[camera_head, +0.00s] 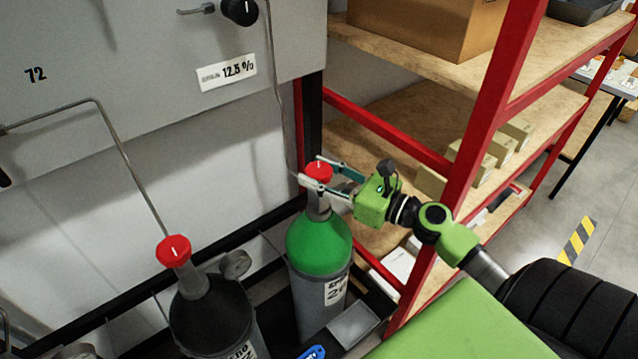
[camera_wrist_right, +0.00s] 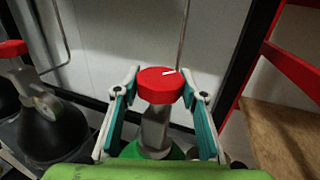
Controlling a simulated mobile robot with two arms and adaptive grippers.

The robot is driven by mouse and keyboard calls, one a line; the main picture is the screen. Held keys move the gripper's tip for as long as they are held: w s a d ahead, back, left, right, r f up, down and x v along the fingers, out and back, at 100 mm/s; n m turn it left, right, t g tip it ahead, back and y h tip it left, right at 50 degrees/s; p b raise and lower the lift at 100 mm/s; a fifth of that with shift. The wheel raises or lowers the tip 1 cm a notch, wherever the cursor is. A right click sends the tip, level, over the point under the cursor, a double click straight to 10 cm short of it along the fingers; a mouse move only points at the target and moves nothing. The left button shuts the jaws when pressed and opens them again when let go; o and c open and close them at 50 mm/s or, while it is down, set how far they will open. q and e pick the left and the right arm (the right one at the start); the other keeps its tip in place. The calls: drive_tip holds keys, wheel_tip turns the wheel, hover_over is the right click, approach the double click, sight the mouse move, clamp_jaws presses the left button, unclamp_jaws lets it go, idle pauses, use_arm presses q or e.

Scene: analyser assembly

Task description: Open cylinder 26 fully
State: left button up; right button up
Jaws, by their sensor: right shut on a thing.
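Cylinder 26 (camera_head: 319,246) is a grey gas cylinder with a green shoulder, standing upright in the head view. Its red valve knob (camera_head: 319,171) is on top and bears a white mark. The knob also shows in the right wrist view (camera_wrist_right: 160,85), with the white mark pointing to the right. My right gripper (camera_head: 312,175) is shut on the red knob, with one finger on each side of it. The gripper's fingers also show in the right wrist view (camera_wrist_right: 162,92). My left gripper is not in view.
A black-shouldered cylinder (camera_head: 211,312) with a red knob (camera_head: 173,251) and a gauge (camera_head: 236,264) stands to the left. A red-framed shelf (camera_head: 481,110) with boxes stands close to the right. A grey wall panel (camera_head: 150,60) with thin pipes is behind.

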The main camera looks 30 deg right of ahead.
drive_tip(key=shift+n+g+y+b, duration=0.7)
drive_tip(key=shift+n+y, duration=0.2)
drive_tip(key=shift+y, duration=0.4)
drive_tip(key=o, duration=1.1)
drive_tip(key=shift+o, duration=0.2)
drive_tip(key=v, duration=1.2)
